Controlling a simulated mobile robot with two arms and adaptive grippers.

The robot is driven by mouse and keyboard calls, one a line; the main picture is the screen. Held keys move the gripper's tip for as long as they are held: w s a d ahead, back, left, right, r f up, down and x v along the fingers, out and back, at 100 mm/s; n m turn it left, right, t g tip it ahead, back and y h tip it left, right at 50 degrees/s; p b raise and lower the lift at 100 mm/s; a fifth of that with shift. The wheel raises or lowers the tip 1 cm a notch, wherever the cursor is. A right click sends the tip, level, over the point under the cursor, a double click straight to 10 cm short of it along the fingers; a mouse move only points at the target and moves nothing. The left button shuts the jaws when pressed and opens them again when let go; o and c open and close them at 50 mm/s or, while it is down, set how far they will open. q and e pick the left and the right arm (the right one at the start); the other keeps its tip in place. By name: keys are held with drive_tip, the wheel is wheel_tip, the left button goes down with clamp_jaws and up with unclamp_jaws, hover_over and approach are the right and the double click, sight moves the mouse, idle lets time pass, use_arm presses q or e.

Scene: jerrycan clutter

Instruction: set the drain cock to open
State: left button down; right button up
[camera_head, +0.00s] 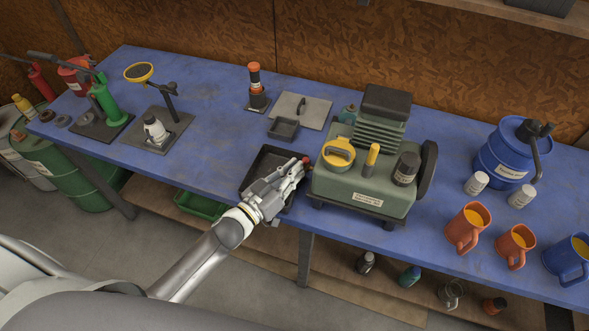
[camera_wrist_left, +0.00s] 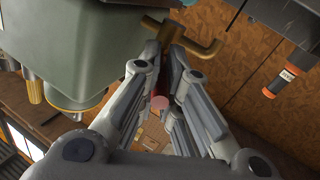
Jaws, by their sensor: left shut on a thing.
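The drain cock sticks out from the left side of the green compressor (camera_head: 362,186). In the head view only its red end (camera_head: 306,160) shows. In the wrist view its brass body (camera_wrist_left: 203,46) shows beyond the fingers, beside the green housing (camera_wrist_left: 75,40). My left gripper (camera_head: 296,168) reaches in from the lower left. In the wrist view its fingers (camera_wrist_left: 166,62) are shut on the cock's red handle (camera_wrist_left: 160,101), which lies between them. The fingers hide part of the handle, and I cannot tell its exact angle. My right gripper is not in view.
A black tray (camera_head: 249,184) lies under my left gripper. A yellow gauge or ring (camera_head: 338,152) and a dark canister (camera_head: 405,169) are on the compressor. Orange mugs (camera_head: 467,231) and a blue drum (camera_head: 499,158) stand right.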

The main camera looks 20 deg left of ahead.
use_arm(q)
drive_tip(key=shift+a+m+h, duration=0.15)
drive_tip(key=shift+m+h, duration=0.25)
drive_tip(key=c, duration=1.7)
unclamp_jaws()
drive_tip(key=shift+r, duration=0.1)
drive_tip(key=shift+o, duration=1)
wheel_tip(320, 180, up, 8)
drive_tip(key=shift+r, duration=0.2)
drive_tip(key=shift+w+r, duration=0.1)
drive_tip(key=shift+r, duration=0.55)
drive_tip(key=shift+r, duration=0.1)
drive_tip(key=shift+c, duration=0.3)
